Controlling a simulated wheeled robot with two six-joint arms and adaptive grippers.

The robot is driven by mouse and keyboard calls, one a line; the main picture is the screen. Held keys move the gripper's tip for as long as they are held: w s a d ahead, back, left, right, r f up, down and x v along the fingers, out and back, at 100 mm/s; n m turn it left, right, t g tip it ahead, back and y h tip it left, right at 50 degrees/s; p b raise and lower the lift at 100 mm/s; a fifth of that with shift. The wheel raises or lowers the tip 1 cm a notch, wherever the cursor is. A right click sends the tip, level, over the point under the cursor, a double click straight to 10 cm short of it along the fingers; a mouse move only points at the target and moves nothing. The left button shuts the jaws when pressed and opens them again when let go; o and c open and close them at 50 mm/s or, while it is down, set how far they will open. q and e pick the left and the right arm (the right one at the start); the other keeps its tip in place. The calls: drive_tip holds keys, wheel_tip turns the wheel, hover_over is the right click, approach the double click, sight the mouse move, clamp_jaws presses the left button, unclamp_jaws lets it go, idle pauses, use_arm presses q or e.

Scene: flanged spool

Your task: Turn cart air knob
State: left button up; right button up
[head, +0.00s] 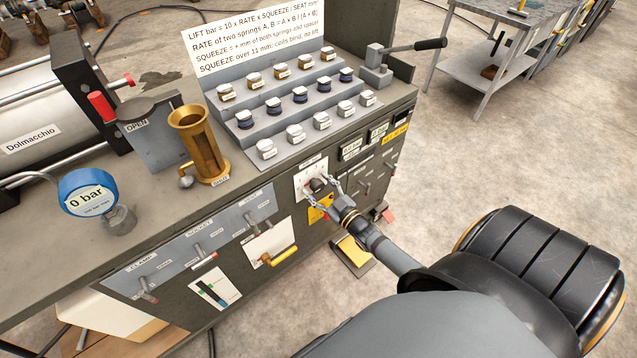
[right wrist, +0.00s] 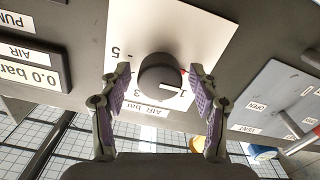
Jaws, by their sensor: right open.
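The air knob (right wrist: 158,78) is a round black knob with a white pointer mark, on a white "AIR bar" plate (right wrist: 190,25) that appears upside down in the right wrist view. The pointer mark points to the lower right there. In the head view the knob (head: 317,184) is on the cart's front panel, partly covered by my right gripper (head: 323,193). In the right wrist view my right gripper (right wrist: 159,88) is open, its fingers on either side of the knob with a narrow gap on each side. My left gripper is not in view.
A blue gauge (head: 88,192) reading 0 bar and a brass cup (head: 197,145) stand on the cart top (head: 45,258). A display (right wrist: 33,76) reads 0.0 bar. Levers (head: 145,290) and a yellow handle (head: 279,256) project from the front panel.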

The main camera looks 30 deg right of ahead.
drive_tip(key=shift+s, duration=0.1)
drive_tip(key=s, duration=1.1)
drive_tip(key=shift+s+d, duration=0.4)
drive_tip(key=shift+d, duration=0.05)
drive_tip(key=s+d+f+m+g+h+p, duration=0.15)
drive_tip(key=s+f+g, duration=0.4)
drive_tip(key=f, duration=0.65)
drive_tip(key=s+d+f+m+g+h+p, duration=0.15)
drive_tip(key=s+f+g, duration=0.25)
drive_tip(key=s+f, duration=0.55)
drive_tip(key=s+a+f+g+p, duration=0.1)
drive_tip(key=s+a+f+g, duration=0.2)
drive_tip(key=s+f, duration=0.3)
drive_tip(key=s+a+f+g+p, duration=0.1)
drive_tip(key=s+a+f+g, duration=0.3)
drive_tip(key=s+f, duration=0.2)
drive_tip(key=shift+s+a+m+y, duration=0.3)
drive_tip(key=shift+s+a, duration=0.1)
drive_tip(key=shift+s, duration=0.75)
